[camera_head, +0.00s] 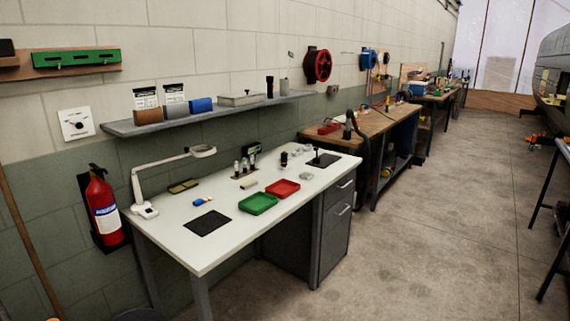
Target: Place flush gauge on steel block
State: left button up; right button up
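A white-topped workbench (215,255) stands against the wall and bears several small items. A small grey block (306,176), which may be the steel block, lies near its right side. A small dark upright object (284,159), which may be the flush gauge, stands behind and left of that block, apart from it. A black stand-like tool (318,155) is on a dark mat at the right end. These items are too small to identify surely. Neither of my grippers is in view.
A green tray (258,204) and a red tray (283,188) sit mid-bench; a black mat (207,223) lies front left. A lamp (144,209) stands at the left end. A fire extinguisher (104,207) hangs left. The floor (430,225) to the right is clear.

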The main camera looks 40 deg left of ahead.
aim_at(306, 173)
jog(key=i+u, duration=0.1)
jog(key=u, duration=0.3)
jog(key=i+u, duration=0.15)
jog(key=u, duration=0.3)
jog(key=i+u, duration=0.1)
jog(key=u, duration=0.3)
jog(key=i+l+u, duration=0.1)
jog(key=u, duration=0.3)
jog(key=i+l+u, duration=0.1)
jog(key=u, duration=0.3)
